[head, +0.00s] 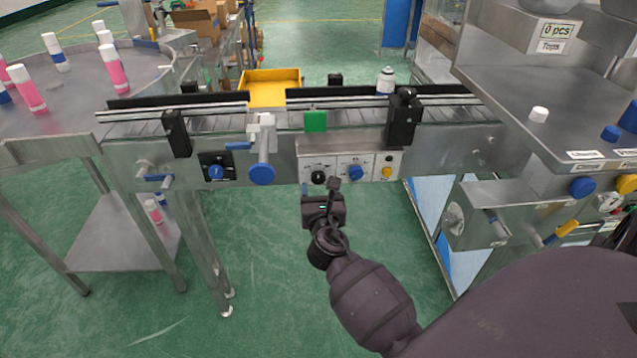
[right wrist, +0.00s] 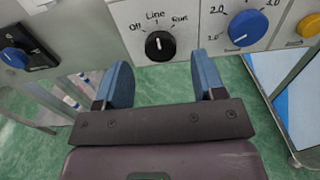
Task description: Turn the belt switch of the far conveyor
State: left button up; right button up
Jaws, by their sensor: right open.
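The conveyor (head: 240,150) runs across the head view, with a control panel on its front. On the panel is a black rotary switch (head: 318,177), lettered "Off", "Line" and "Run" in the right wrist view (right wrist: 160,46). Its pointer seems to stand roughly upright, between "Off" and "Run". My right gripper (head: 320,188) is just in front of and below the panel. In the right wrist view its two blue fingers (right wrist: 163,76) are spread apart and empty, with the black knob above the gap between them, apart from both fingers. My left gripper is not in view.
A blue knob (right wrist: 248,28) and a yellow knob (right wrist: 309,25) sit right of the black switch. Another blue dial (head: 216,172) and a blue-ended clamp handle (head: 262,173) are to the left.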

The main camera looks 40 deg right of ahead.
aim_at(318, 179)
jog(key=shift+x, duration=1.55)
jog(key=shift+s, duration=0.1)
jog(key=c, duration=0.9)
